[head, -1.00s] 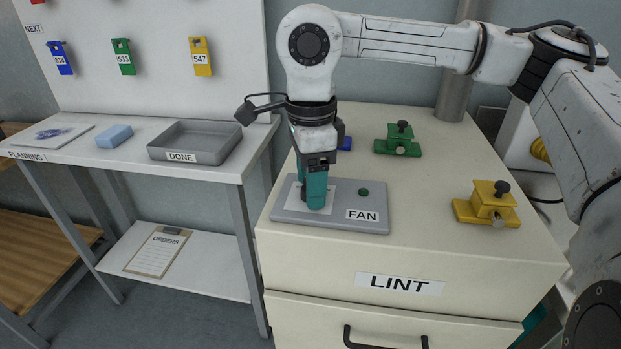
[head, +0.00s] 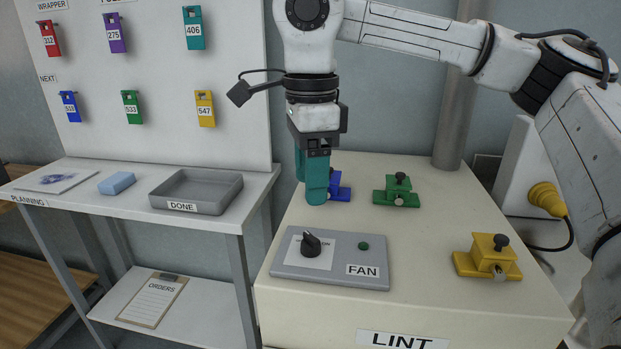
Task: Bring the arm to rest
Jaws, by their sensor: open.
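My gripper (head: 313,198) has teal fingers that point straight down. It hangs above the cream LINT cabinet, behind the grey FAN panel, and holds nothing. The fingers overlap in this view, so the gap between them is hard to see. The fingers partly hide a blue clamp-like block (head: 340,188) behind them. The FAN panel (head: 328,271) lies on the front of the cabinet top. Its black knob (head: 310,245) stands clear of my gripper, with a green button (head: 364,246) to its right.
A green block (head: 397,193) and a yellow block (head: 487,258) stand on the cabinet top (head: 430,245). To the left, a white table holds a grey DONE tray (head: 210,205) and a blue sponge (head: 117,183). Coloured tags hang on the white board (head: 160,60). A grey pole (head: 455,120) rises behind.

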